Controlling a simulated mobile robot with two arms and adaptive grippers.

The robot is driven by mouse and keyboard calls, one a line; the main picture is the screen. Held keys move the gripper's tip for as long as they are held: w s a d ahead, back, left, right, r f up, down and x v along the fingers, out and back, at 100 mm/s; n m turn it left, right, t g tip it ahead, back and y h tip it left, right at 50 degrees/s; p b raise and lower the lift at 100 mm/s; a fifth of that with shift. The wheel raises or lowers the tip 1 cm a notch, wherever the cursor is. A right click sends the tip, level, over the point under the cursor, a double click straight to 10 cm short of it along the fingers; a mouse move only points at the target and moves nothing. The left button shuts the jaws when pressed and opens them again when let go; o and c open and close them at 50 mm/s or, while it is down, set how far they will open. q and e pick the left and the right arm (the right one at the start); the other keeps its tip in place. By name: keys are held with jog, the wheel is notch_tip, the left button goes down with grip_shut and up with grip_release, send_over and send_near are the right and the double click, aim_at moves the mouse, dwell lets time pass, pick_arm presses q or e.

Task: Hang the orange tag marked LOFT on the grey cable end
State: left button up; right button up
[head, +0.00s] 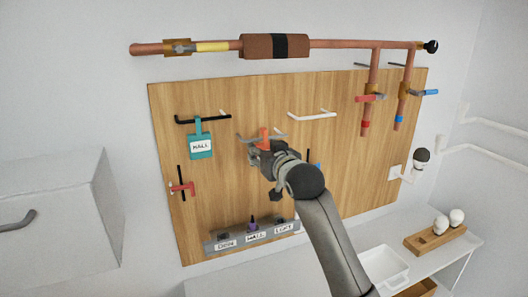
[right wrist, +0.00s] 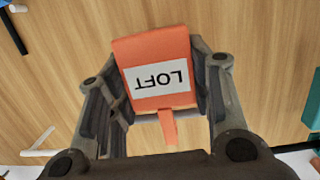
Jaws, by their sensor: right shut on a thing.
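The orange tag (right wrist: 157,52), marked LOFT, is between the fingers of my right gripper (right wrist: 158,95). The gripper is shut on it. In the right wrist view the lettering is upside down and the tag's narrow strap points down. The tag also shows in the head view (head: 264,137), mostly hidden by my right gripper (head: 262,148). The grey cable end (head: 245,138) is a grey bar on the wooden board, partly behind the gripper. In the right wrist view a grey bar (right wrist: 189,117) runs by the strap; I cannot tell whether they touch. My left gripper is not in view.
A teal tag (head: 200,147) hangs on a black cable end (head: 190,121) to the left. A white cable end (head: 312,116) is to the right. A grey labelled rack (head: 215,247) sits low on the board (head: 170,130). Copper pipes (head: 335,44) run above.

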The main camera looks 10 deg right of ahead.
jog(key=shift+f, duration=0.75)
dwell(0.5)
jog(key=o, duration=1.1)
jog(key=shift+s, duration=0.1)
